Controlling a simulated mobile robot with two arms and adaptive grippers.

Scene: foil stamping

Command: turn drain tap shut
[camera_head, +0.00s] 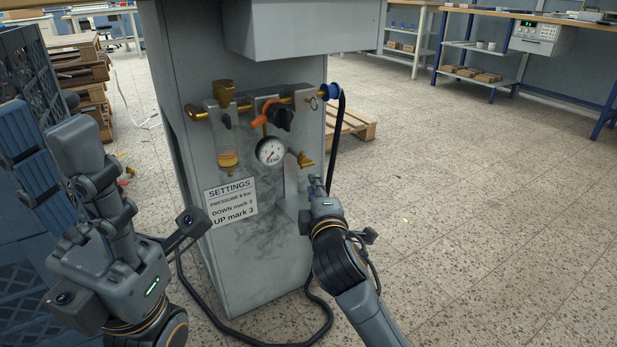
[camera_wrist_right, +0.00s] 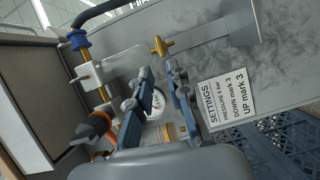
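The drain tap (camera_head: 304,160) is a small brass tap low on the right of the grey cabinet's front fittings. In the right wrist view the brass tap (camera_wrist_right: 161,46) sticks out beyond my fingertips, its short lever roughly crosswise to its stem. My right gripper (camera_head: 316,181) is just below the tap in the head view. In its wrist view the two fingers (camera_wrist_right: 162,72) are apart with nothing between them, and the tap is not between them. My left gripper (camera_head: 100,195) is raised at the left, away from the tap; its fingertips are not clear.
Around the tap are a pressure gauge (camera_head: 270,151), an orange-and-black valve (camera_head: 272,115), a filter bowl (camera_head: 228,145) and a black hose (camera_head: 340,130). A settings label (camera_head: 231,201) is on the cabinet. Blue crates (camera_head: 25,140) stand left.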

